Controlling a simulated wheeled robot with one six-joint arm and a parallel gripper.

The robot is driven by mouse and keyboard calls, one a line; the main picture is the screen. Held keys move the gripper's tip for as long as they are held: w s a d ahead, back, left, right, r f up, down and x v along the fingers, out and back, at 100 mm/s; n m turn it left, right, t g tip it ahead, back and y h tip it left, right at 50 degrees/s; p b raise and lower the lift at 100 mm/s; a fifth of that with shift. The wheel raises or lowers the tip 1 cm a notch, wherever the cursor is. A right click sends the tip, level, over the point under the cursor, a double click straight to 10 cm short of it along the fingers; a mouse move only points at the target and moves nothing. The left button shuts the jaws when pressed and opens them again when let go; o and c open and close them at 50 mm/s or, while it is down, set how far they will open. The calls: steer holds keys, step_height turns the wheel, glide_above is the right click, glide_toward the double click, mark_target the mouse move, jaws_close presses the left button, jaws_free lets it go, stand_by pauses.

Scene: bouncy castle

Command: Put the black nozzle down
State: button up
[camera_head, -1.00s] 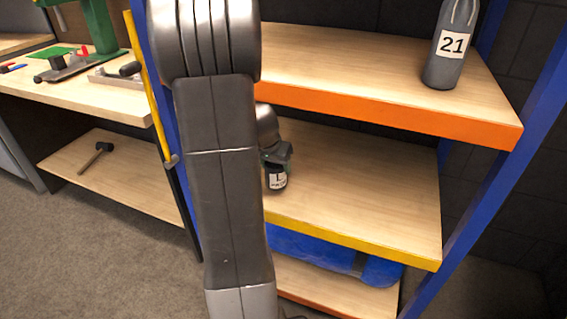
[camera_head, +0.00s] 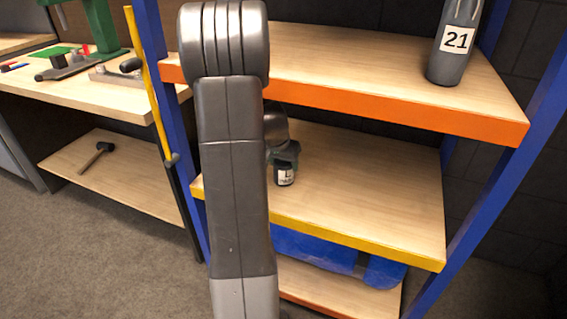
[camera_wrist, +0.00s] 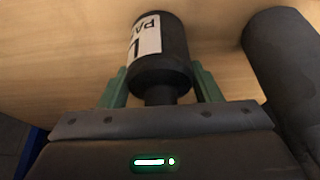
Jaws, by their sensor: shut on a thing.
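The black nozzle (camera_head: 285,177) is a short dark cylinder with a white label, over the middle, yellow-edged shelf (camera_head: 370,200). In the wrist view the nozzle (camera_wrist: 176,68) shows large, with its narrow neck between my green fingers. My gripper (camera_wrist: 160,88) is shut on it. In the head view my gripper (camera_head: 284,158) is partly hidden behind my arm, with the nozzle hanging below it. I cannot tell whether the nozzle's lower end touches the shelf boards.
Blue posts (camera_head: 490,190) frame the rack. The middle shelf is bare to the right. A blue roll (camera_head: 320,252) lies below.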

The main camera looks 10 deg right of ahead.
mark_target(280, 166)
steer(key=o, duration=1.1)
steer(key=shift+r+p, duration=0.3)
steer(key=shift+r, duration=0.1)
steer(key=p+v, duration=0.1)
steer(key=v, duration=0.4)
steer(key=shift+s+a, duration=0.15)
steer(key=shift+s, duration=0.1)
steer(key=s+a, duration=0.2)
steer(key=s, duration=0.1)
steer(key=s+a, duration=0.2)
steer(key=s, duration=0.1)
steer(key=s+a, duration=0.2)
steer(key=s, duration=0.1)
steer(key=shift+s+a+f, duration=0.2)
steer(key=shift+s+f, duration=0.05)
steer(key=shift+f, duration=0.05)
